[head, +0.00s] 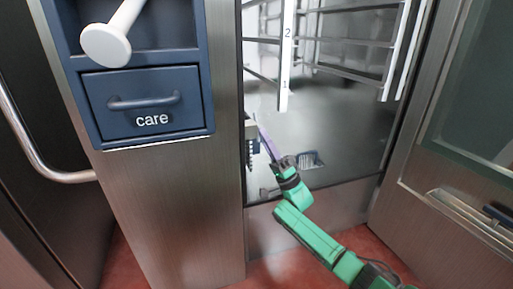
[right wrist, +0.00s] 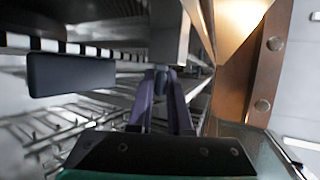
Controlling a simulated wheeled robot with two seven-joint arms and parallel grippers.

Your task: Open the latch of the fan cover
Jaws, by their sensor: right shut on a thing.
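My right gripper (head: 264,139) reaches into the open chamber of a steel oven, beside the inner left wall. Its purple fingers also show in the right wrist view (right wrist: 164,108), where they are closed together on a small dark piece, apparently the latch (right wrist: 165,79), just below a grey block (right wrist: 171,30). The fingers hide most of the latch. In the head view a grey slotted part, probably the fan cover's edge (head: 250,153), shows next to the fingers; the rest of the cover is hidden behind the oven's front post. My left gripper is not in view.
Wire racks (head: 350,42) hang in the upper chamber, and a drain (head: 311,160) lies in its floor. The open oven door (head: 462,110) stands at right. The front panel with a "care" drawer (head: 150,105) stands at left. A dark flat bar (right wrist: 70,73) is left of the fingers.

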